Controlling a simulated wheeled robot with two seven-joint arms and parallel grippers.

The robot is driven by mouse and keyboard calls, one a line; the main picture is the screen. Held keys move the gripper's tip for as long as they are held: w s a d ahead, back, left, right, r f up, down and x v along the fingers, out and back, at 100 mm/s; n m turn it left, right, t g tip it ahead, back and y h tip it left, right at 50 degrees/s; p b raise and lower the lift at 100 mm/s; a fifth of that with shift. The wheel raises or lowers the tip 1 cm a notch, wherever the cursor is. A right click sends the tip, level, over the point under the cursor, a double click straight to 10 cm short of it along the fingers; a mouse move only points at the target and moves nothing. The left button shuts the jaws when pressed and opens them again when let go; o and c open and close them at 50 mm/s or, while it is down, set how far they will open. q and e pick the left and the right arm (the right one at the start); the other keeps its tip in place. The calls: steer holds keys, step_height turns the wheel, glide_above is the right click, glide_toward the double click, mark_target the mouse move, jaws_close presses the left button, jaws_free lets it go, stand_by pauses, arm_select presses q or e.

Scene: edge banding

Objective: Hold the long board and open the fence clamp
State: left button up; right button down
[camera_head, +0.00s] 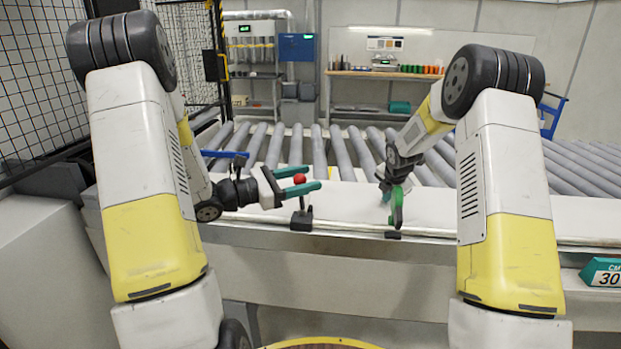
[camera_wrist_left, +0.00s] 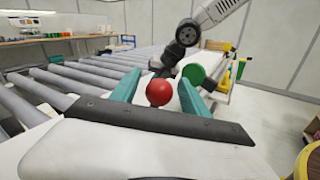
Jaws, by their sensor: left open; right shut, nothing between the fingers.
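My left gripper (camera_head: 312,179) is open, its teal fingers on either side of a red ball knob (camera_head: 300,179). In the left wrist view the knob (camera_wrist_left: 159,92) shows between the fingertips, with a gap on each side. The knob tops a dark post on a small black block (camera_head: 301,221) at the table's front edge. My right gripper (camera_head: 388,194) points down, shut, beside an upright green part (camera_head: 397,208). A round green face (camera_wrist_left: 193,73) shows there in the left wrist view. I cannot tell a separate long board from the white table top (camera_head: 345,203).
Grey conveyor rollers (camera_head: 318,150) lie behind the table. A blue bar (camera_head: 225,154) is behind my left wrist. A teal sign (camera_head: 602,272) is at the front right. A mesh fence (camera_head: 40,90) stands at the left. The white top between my grippers is clear.

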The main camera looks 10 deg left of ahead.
arm_select(q)
steer(key=shift+x, duration=0.85)
steer(key=shift+c, duration=0.4)
jaws_close()
stand_by(0.5)
